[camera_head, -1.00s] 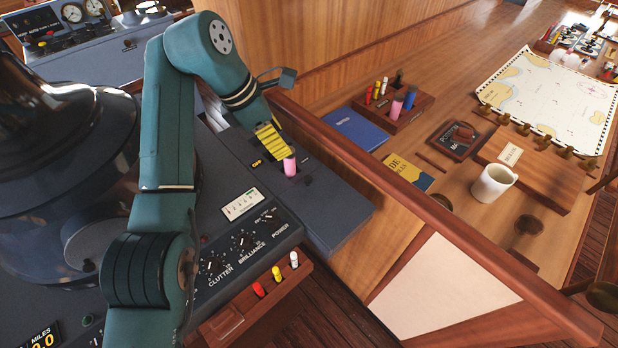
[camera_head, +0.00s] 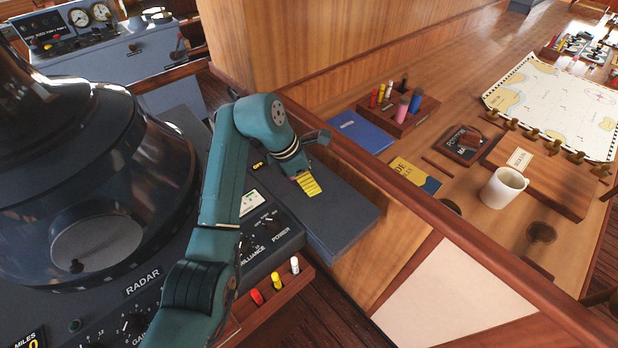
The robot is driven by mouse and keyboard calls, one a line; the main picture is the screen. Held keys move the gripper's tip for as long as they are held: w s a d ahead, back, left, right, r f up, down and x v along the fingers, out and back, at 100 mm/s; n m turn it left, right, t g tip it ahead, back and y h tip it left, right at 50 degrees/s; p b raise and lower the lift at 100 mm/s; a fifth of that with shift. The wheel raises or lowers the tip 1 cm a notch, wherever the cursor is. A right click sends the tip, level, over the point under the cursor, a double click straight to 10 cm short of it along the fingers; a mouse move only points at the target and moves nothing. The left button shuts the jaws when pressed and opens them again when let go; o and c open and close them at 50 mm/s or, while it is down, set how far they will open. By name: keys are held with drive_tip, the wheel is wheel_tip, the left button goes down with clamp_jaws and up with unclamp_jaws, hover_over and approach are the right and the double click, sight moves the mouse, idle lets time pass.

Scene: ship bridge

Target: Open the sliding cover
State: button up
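My gripper (camera_head: 309,187), with yellow ridged fingers, points down at the dark panel top (camera_head: 345,210) at the right end of the radar console. It is low over this top; I cannot tell whether it touches it. Its fingers overlap in this view, so whether they are open or shut does not show. A yellow label (camera_head: 258,165) is on the panel just left of the gripper. I cannot make out the sliding cover for certain; my gripper and arm hide part of the panel. The pink piece seen earlier under the gripper does not show now.
A wooden rail (camera_head: 430,205) runs along the panel's right side. Beyond it, a chart table holds a white mug (camera_head: 503,187), a blue book (camera_head: 360,131) and a pen holder (camera_head: 398,121). The radar hood (camera_head: 100,190) stands left. A marker tray (camera_head: 272,300) hangs at the console's front.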

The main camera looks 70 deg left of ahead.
drive_tip(key=shift+w+f, duration=0.1)
drive_tip(key=shift+f, duration=0.1)
clamp_jaws()
idle(0.3)
